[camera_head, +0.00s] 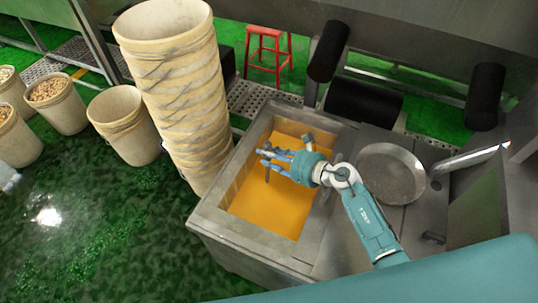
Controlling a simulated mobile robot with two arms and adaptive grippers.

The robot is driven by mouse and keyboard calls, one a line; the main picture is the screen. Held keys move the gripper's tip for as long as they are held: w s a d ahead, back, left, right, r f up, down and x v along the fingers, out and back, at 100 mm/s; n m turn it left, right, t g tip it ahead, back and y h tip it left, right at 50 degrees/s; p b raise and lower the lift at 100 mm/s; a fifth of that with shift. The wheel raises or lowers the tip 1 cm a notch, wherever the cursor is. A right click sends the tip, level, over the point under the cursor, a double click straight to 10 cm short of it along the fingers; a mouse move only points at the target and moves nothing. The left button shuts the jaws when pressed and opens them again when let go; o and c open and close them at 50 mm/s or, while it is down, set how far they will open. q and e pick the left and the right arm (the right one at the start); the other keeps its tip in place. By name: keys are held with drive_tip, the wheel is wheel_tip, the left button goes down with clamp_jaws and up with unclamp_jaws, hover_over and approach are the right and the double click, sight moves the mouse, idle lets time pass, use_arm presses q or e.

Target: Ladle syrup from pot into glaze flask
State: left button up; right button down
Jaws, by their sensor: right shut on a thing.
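The pot is a square metal vat (213,217) filled with orange-yellow syrup (265,205). My right gripper (268,160) is over the syrup, reaching in from the right. It is shut on a thin grey tool, which looks like the ladle (268,173); the fingers hide most of it. I cannot tell whether its lower end touches the syrup. No glaze flask can be made out. My left gripper does not show.
A round metal pan (392,173) lies right of the vat. A tall stack of cream buckets (180,85) stands close to the vat's left side. More buckets (125,125) stand on the wet green floor. A red stool (268,50) is behind. Dark rollers (328,52) hang at the back.

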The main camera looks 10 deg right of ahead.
wheel_tip(320, 180, up, 22)
drive_tip(key=p, duration=1.9)
drive_tip(key=shift+p, duration=0.3)
drive_tip(key=shift+r, duration=0.1)
